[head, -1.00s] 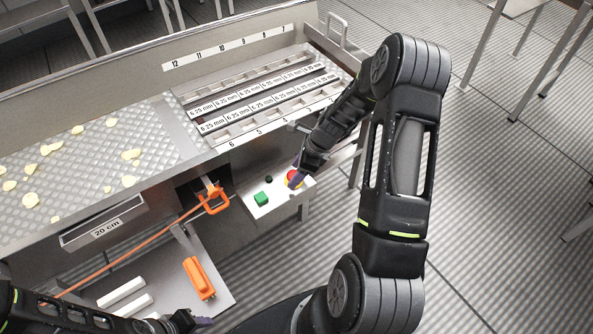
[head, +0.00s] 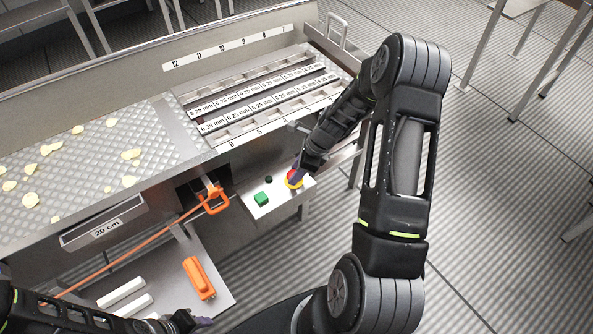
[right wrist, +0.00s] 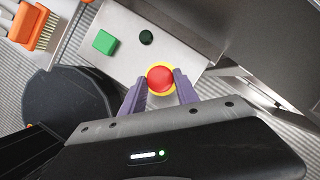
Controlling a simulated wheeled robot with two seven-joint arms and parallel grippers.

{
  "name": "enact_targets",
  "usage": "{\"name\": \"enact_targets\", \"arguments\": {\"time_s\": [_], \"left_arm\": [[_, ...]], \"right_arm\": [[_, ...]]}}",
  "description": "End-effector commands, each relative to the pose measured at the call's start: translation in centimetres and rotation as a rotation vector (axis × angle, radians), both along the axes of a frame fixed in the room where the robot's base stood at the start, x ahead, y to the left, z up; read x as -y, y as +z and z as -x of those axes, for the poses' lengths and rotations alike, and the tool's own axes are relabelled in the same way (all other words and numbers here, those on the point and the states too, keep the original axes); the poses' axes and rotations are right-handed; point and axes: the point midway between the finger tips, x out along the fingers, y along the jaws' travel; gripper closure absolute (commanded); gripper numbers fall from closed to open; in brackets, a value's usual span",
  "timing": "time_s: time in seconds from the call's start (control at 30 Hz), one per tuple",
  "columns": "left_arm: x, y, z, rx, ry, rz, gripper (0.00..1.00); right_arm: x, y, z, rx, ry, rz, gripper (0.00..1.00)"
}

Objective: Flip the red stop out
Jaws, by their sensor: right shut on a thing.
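The red stop (right wrist: 160,78) is a round red button on a yellow collar. It is on the metal control panel (head: 258,208) and also shows in the head view (head: 293,178), partly covered by my right gripper. My right gripper (right wrist: 158,88) has its two purple fingers at either side of the red stop and is shut on it. My left gripper (head: 203,321) is low at the bottom edge of the head view, away from the panel; its jaw opening is not clear.
A green button (right wrist: 104,42) and a dark round button (right wrist: 146,37) are on the same panel. An orange brush (head: 199,278) and white rolls (head: 122,292) lie on the lower shelf.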

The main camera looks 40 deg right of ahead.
Motion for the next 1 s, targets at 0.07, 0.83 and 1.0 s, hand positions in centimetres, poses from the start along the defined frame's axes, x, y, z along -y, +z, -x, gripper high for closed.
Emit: {"name": "enact_targets", "arguments": {"time_s": [0.07, 0.83, 1.0], "left_arm": [[0.0, 0.0, 0.0, 0.0, 0.0, 0.0, 0.64], [0.0, 1.3, 0.0, -0.001, 0.0, 0.0, 0.64], [0.0, 1.3, 0.0, -0.001, 0.0, 0.0, 0.64]], "right_arm": [[0.0, 0.0, 0.0, 0.001, 0.0, 0.001, 1.0], [0.0, 1.9, -0.1, 0.002, 0.001, 0.0, 0.53], [0.0, 1.9, 0.0, 0.001, 0.0, 0.0, 0.41]]}}
